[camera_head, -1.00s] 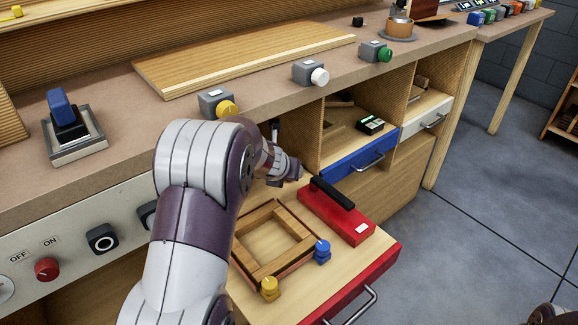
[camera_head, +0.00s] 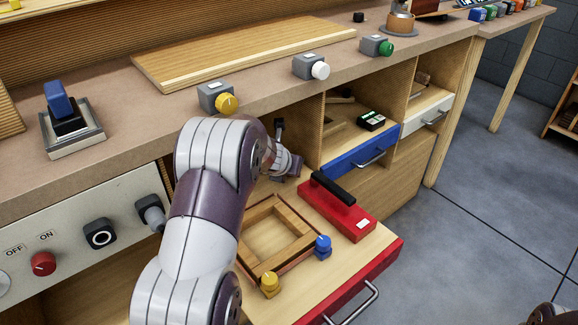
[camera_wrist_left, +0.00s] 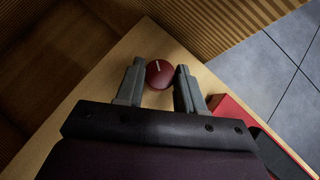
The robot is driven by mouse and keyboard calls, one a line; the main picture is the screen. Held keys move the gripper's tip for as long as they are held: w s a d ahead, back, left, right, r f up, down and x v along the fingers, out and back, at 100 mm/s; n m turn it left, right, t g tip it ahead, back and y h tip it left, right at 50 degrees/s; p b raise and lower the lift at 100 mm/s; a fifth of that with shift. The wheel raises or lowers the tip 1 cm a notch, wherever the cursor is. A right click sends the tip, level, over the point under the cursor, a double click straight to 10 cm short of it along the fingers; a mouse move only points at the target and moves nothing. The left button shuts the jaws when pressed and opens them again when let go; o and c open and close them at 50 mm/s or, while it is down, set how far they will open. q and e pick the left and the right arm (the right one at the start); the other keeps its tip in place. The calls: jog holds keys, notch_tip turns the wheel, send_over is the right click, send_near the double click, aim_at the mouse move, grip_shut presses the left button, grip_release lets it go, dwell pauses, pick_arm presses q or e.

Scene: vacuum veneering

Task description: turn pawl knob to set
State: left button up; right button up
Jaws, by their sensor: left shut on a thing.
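A dark red round knob (camera_wrist_left: 160,74) with a short pale line on its face shows in the left wrist view, near the corner of a light wooden board. It looks like the pawl knob. The two grey fingers of my left gripper (camera_wrist_left: 160,68) stand on either side of it and are shut on it. The pale line slants between the fingers. In the head view my left gripper (camera_head: 288,168) is inside the open bay under the bench, behind the drawer's wooden frame, and the knob is hidden there.
The open red-fronted drawer (camera_head: 372,272) holds a wooden frame (camera_head: 290,254), a red case (camera_head: 337,205), and yellow (camera_head: 269,283) and blue (camera_head: 323,246) knobs. A blue drawer (camera_head: 350,160) stands right of the bay. Yellow, white and green knobs line the bench edge above.

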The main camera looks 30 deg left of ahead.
pick_arm(q)
jog(key=shift+a+r+m+h, duration=0.15)
jog(key=shift+m+h, duration=0.35)
jog(key=shift+m, duration=0.1)
jog(key=shift+m+h+p, duration=0.35)
jog(key=shift+m+h, duration=0.15)
jog(key=shift+m, duration=0.1)
jog(key=o, duration=1)
jog(key=shift+o, duration=0.2)
